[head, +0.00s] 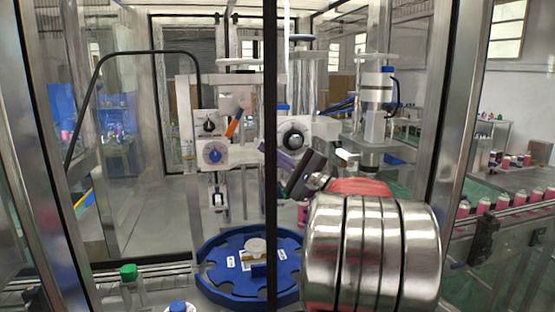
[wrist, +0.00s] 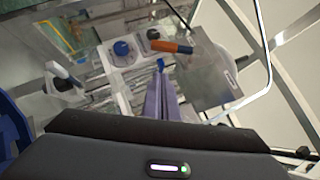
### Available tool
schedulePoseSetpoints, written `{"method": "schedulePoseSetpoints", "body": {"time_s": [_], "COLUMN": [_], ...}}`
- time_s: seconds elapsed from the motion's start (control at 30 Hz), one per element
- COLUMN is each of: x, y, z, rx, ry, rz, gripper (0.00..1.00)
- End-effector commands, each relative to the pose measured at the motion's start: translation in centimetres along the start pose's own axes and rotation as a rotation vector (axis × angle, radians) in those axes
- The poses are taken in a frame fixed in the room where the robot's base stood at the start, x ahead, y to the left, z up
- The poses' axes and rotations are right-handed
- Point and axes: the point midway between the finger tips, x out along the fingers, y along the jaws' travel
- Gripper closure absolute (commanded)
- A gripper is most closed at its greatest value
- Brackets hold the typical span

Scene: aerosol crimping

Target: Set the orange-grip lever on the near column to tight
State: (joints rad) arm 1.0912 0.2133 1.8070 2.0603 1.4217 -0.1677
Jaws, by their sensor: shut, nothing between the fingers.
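The orange-grip lever (head: 234,123) is on the near column's white head, beside a black knob (head: 209,126) and above a blue knob (head: 214,154). Its grip slants up to the right in the head view. In the wrist view the orange grip (wrist: 170,46) lies just beyond the fingertips, with the blue knob (wrist: 122,48) to its left. My gripper (head: 268,150) is shut and empty, right of the lever in the head view, partly behind a dark frame post. The shut fingers show in the wrist view (wrist: 161,68), apart from the lever as far as I can tell.
A blue round indexing table (head: 225,288) stands below the column. A second head with a dial (head: 293,138) is to the right. A dark vertical post (head: 271,230) crosses the middle. A conveyor with pink cans (head: 482,207) runs at the right.

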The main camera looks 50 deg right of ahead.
Motion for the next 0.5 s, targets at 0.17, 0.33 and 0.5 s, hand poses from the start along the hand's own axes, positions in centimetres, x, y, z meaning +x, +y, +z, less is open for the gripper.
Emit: {"method": "schedulePoseSetpoints", "body": {"time_s": [0.17,0.33,0.5], "x": [2.9,5.1,6.3], "y": [0.1,0.0,0.1], "z": [0.1,1.2,2.4], "rx": [0.0,0.0,0.001], "ry": [-0.002,-0.003,-0.002], "rz": [0.002,0.001,0.001], "gripper": [1.0,1.0,1.0]}}
